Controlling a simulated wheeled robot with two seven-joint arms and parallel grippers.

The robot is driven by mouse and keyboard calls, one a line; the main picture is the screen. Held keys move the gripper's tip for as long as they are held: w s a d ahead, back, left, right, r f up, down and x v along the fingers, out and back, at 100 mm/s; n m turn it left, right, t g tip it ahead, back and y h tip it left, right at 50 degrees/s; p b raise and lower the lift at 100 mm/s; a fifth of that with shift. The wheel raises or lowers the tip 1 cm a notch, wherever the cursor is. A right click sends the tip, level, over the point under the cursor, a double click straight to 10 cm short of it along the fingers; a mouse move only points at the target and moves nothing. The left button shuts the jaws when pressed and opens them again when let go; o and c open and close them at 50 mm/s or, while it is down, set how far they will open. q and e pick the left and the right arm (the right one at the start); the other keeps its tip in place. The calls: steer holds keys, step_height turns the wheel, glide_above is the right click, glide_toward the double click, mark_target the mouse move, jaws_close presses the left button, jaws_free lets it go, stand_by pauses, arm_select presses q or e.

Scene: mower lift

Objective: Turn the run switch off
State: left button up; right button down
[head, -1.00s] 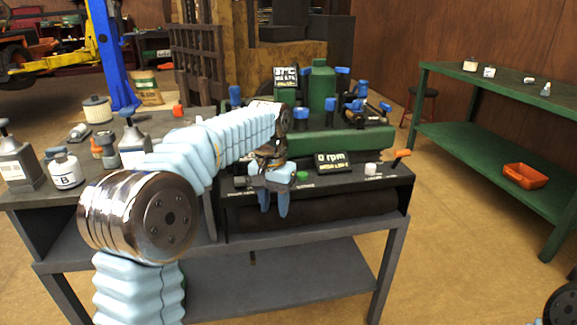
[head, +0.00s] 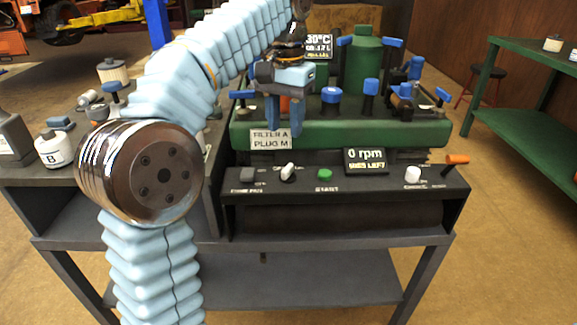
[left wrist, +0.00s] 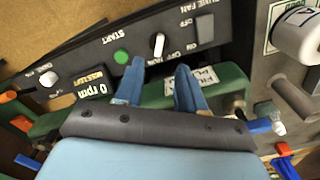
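A small white switch knob (head: 288,172) sits on the front of the black control panel (head: 408,192), between a grey rocker switch and the green START button (head: 325,174). In the left wrist view the white knob (left wrist: 158,45) stands beside lettering that includes OFF; which mark it points to I cannot tell. My left gripper (head: 282,134) hangs above and behind the knob, in front of the green machine, fingers pointing down. In the left wrist view its two blue fingers (left wrist: 160,66) are apart with nothing between them. My right gripper is out of view.
The display (head: 365,161) reads 0 rpm. A white knob (head: 412,174) and an orange-handled lever (head: 456,159) are at the panel's right. Bottles crowd the bench at left.

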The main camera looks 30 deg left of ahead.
mark_target(285, 170)
arm_select(q)
step_height(285, 170, down, 10)
steer(key=b, duration=0.2)
steer(key=shift+f+b, duration=0.25)
steer(key=shift+b, duration=0.1)
jaws_close()
